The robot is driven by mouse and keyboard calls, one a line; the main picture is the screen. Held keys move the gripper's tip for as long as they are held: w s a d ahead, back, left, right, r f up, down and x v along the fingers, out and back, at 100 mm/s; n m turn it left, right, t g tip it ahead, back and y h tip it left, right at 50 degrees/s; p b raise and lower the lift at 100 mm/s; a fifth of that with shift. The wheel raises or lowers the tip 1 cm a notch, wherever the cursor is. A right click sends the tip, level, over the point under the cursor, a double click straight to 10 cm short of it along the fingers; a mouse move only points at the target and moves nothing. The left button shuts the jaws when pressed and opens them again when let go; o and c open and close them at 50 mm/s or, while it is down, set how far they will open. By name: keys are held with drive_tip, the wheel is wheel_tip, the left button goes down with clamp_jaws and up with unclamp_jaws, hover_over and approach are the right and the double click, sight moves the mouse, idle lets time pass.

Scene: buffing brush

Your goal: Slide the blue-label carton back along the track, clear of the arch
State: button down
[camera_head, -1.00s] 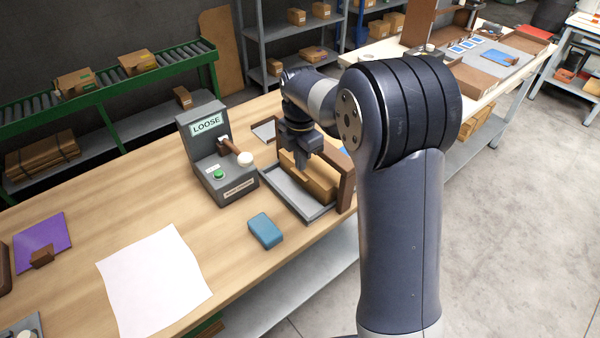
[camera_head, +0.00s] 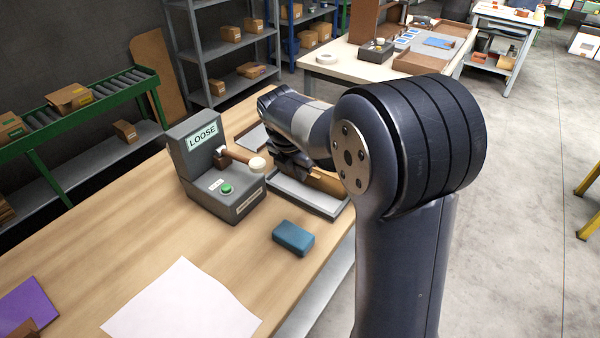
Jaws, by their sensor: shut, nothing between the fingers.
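The brown carton (camera_head: 325,182) lies in the grey track (camera_head: 302,194) on the wooden bench. Only part of the carton shows past my arm, and its blue label is not visible. My gripper (camera_head: 292,166) is low at the left end of the carton's visible part, above the track. Its fingers are dark and small here and look shut with nothing between them. I cannot tell whether they touch the carton. The arch is hidden behind my arm, so the carton's position against it cannot be seen.
A grey box with a "LOOSE" sign (camera_head: 203,137), green button and wooden-handled lever stands close left of the track. A blue block (camera_head: 293,238) lies in front of the track. A white sheet (camera_head: 182,305) lies nearer. The bench's left middle is clear.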

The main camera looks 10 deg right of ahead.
sight(310, 182)
drive_tip(key=x, duration=0.7)
drive_tip(key=shift+f, duration=0.35)
drive_tip(key=shift+w+d, duration=0.9)
drive_tip(key=shift+d, duration=0.05)
drive_tip(key=shift+w+d, duration=0.55)
drive_tip(key=shift+w+d+r+p, duration=0.15)
drive_tip(key=shift+w+d+p, duration=0.95)
drive_tip(key=shift+w+d, duration=0.2)
